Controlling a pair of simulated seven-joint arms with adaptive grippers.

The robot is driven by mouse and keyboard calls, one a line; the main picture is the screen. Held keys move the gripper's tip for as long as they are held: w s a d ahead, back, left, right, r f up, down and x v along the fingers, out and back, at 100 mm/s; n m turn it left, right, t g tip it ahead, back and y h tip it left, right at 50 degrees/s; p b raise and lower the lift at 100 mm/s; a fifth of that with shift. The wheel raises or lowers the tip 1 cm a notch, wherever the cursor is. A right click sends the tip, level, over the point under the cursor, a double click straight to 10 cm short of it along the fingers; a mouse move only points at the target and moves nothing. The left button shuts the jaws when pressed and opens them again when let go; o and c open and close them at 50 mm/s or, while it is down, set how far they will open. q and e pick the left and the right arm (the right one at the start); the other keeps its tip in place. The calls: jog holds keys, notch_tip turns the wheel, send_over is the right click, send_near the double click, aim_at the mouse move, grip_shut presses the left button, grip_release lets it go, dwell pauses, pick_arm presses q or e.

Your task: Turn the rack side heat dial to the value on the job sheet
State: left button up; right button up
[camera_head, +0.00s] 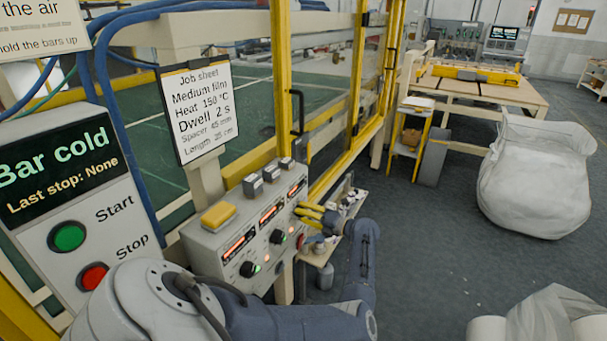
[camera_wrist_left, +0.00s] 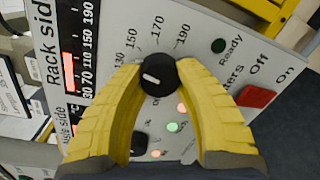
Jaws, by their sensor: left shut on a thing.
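The rack side heat dial is a round black knob (camera_wrist_left: 157,76) with a white pointer mark, on a pale panel in the left wrist view. Numbers 130, 150, 170 and 190 are printed around it. The pointer is toward the left of that picture; its exact value is hard to tell. My left gripper (camera_wrist_left: 160,72) has its yellow fingers shut on the knob from both sides. In the head view this gripper (camera_head: 318,215) is at the far end of the control box (camera_head: 215,245) and hides the dial. The job sheet (camera_head: 200,112) reads heat 150 °C. My right gripper is not in view.
Beside the dial are a "Rack side" scale with a red bar (camera_wrist_left: 69,72), a red switch (camera_wrist_left: 256,97) and a dark green Ready lamp (camera_wrist_left: 218,46). Other black knobs (camera_head: 249,269) sit nearer on the box. A "Bar cold" screen (camera_head: 62,165) stands at left.

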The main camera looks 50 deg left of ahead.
pick_arm(q)
jog(key=shift+s+f+m+g, duration=0.15)
jog(key=shift+m+g, duration=0.15)
jog(key=shift+m, duration=1.4)
jog(key=shift+a, duration=0.1)
jog(key=o, duration=1)
jog(key=shift+s, duration=0.1)
jog(key=o, duration=0.3)
jog(key=shift+r, duration=0.2)
jog(key=shift+w, duration=0.2)
jog(key=v, duration=1.2)
jog(key=shift+s+r, duration=0.1)
jog(key=shift+r, duration=0.05)
